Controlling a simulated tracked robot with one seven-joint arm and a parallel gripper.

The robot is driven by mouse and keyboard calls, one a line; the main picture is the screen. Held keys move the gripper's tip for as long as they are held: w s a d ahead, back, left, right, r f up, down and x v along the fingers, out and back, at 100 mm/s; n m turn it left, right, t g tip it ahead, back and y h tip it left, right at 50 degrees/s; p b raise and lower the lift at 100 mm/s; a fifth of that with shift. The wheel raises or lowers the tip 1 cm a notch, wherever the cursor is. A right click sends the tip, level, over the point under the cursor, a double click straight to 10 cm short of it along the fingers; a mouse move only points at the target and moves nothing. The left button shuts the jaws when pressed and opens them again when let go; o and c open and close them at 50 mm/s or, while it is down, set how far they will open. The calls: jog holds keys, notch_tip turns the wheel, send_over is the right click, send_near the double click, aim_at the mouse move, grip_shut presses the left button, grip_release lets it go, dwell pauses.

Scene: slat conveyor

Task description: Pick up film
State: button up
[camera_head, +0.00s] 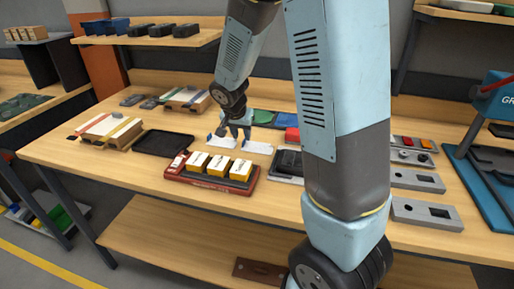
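No item is clearly recognisable as the film at this size. Thin white pieces, one at the left (221,141) and one at the right (258,148), lie flat on the wooden bench and may be film. My gripper (234,136) points down just above or between them, its fingers spread apart with nothing visible between them. I cannot tell whether the fingertips touch anything. A red tray (210,184) in front of it holds several yellow-and-white boxes (218,165); their labels are too small to read.
A black tray (163,143) lies left of the gripper. Green, blue and red pieces (263,117) lie behind it. A dark block (289,162) sits right of the red tray. Grey slotted blocks (427,213) lie at the right. The bench's front left is clear.

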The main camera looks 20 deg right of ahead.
aim_at(244, 140)
jog(key=shift+x, duration=1.65)
jog(key=shift+d, duration=0.1)
grip_shut()
